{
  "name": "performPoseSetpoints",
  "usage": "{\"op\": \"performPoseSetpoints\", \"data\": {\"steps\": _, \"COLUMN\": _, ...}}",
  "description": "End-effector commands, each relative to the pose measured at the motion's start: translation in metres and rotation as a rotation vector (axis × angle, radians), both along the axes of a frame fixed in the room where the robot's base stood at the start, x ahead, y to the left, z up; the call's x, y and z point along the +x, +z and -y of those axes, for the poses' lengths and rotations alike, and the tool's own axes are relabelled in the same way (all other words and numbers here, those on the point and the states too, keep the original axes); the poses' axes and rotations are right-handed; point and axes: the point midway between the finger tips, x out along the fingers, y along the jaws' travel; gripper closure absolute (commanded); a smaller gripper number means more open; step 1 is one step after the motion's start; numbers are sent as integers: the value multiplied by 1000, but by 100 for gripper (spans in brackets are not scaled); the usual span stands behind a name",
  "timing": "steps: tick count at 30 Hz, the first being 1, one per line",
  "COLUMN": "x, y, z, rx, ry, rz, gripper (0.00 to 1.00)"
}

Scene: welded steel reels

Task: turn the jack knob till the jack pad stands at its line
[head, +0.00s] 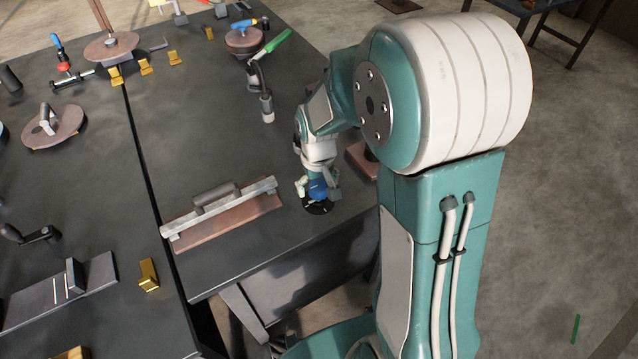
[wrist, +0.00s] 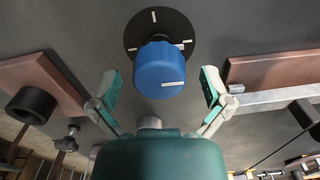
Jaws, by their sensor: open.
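The blue jack knob (wrist: 158,68) stands on a black round dial (wrist: 180,25) with white tick marks. A white line shows on the knob's near face. In the head view the knob (head: 317,189) and dial (head: 318,208) are near the table's front edge, partly covered by my gripper (head: 319,184). In the wrist view my gripper (wrist: 160,84) is open, one finger on each side of the knob with gaps between. A dark slab (head: 30,308) at lower left carries an upright block (head: 74,276) beside coloured lines; I cannot tell whether this block is the jack pad.
A long grey bar with a handle (head: 217,198) lies on a brown plate just left of the knob. A brown block (head: 362,160) is close on the right, partly behind my arm. A bent tool with a green handle (head: 277,41) stands farther back. A dark gap separates the tabletops.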

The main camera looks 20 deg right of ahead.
Motion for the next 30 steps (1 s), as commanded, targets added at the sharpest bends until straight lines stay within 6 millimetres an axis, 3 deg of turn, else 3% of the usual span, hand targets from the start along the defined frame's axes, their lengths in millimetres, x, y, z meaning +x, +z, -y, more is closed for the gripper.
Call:
{"op": "performPoseSetpoints", "data": {"steps": 8, "x": 1, "y": 3, "z": 0, "rx": 0, "ry": 0, "rz": 2, "gripper": 0}}
{"op": "performPoseSetpoints", "data": {"steps": 30, "x": 1, "y": 65, "z": 0, "rx": 0, "ry": 0, "rz": 3, "gripper": 0}}
